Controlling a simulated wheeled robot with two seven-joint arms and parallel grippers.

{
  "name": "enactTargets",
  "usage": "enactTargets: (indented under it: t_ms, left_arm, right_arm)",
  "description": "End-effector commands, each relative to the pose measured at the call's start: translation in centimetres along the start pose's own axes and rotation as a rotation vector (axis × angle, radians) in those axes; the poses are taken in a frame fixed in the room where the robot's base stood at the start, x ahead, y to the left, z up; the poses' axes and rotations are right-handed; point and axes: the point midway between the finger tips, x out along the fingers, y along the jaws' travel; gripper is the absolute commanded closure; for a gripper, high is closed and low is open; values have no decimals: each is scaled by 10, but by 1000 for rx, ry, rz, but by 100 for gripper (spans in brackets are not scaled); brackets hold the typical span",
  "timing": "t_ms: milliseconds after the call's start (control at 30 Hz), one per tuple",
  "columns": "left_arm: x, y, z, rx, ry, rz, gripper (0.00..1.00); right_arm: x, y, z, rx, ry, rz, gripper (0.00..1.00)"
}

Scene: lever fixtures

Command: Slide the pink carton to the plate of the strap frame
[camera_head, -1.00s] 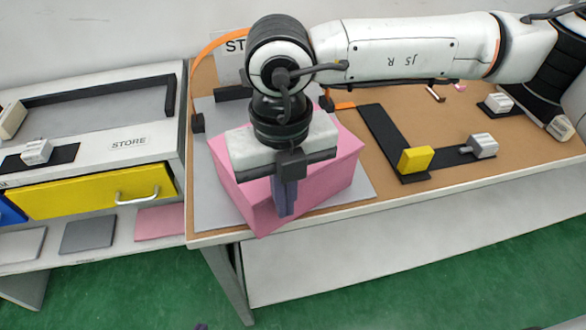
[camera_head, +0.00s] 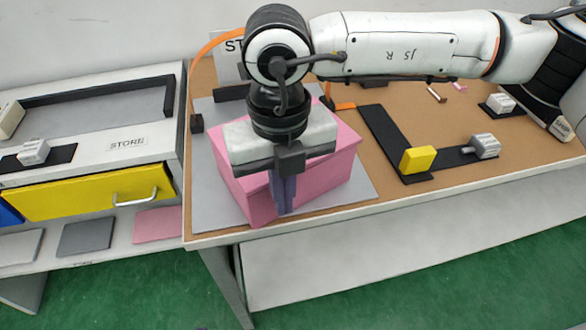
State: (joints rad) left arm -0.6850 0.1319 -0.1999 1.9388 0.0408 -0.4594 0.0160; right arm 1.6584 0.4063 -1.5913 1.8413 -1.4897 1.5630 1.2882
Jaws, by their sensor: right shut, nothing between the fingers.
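The pink carton (camera_head: 325,178) stands upright on the table, over the grey plate (camera_head: 355,188) that lies beneath the orange strap (camera_head: 213,44). The strap's black foot (camera_head: 197,123) is at the left. My right gripper (camera_head: 283,197) points down at the carton's near side, its fingers shut and empty. The fingers overlap the near face in the picture and appear to be against it. My gripper and wrist hide the middle of the carton and part of the strap frame. My left gripper is out of view.
A black L-shaped fixture (camera_head: 386,135) with a yellow block (camera_head: 418,159) and a grey knob (camera_head: 485,146) is to the right. A cabinet with a yellow drawer (camera_head: 80,192) stands at the left. The table's front edge (camera_head: 420,190) is close to the carton.

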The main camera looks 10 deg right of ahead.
Motion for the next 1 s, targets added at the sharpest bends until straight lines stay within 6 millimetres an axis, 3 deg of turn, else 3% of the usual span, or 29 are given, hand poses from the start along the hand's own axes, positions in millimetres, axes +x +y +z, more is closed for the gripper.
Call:
enactTargets:
  t_ms: [700,1000]
  left_arm:
    - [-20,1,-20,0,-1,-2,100]
    - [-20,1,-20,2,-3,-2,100]
  right_arm:
    - [-66,0,0,0,-1,0,100]
    - [-80,0,1,0,-3,1,100]
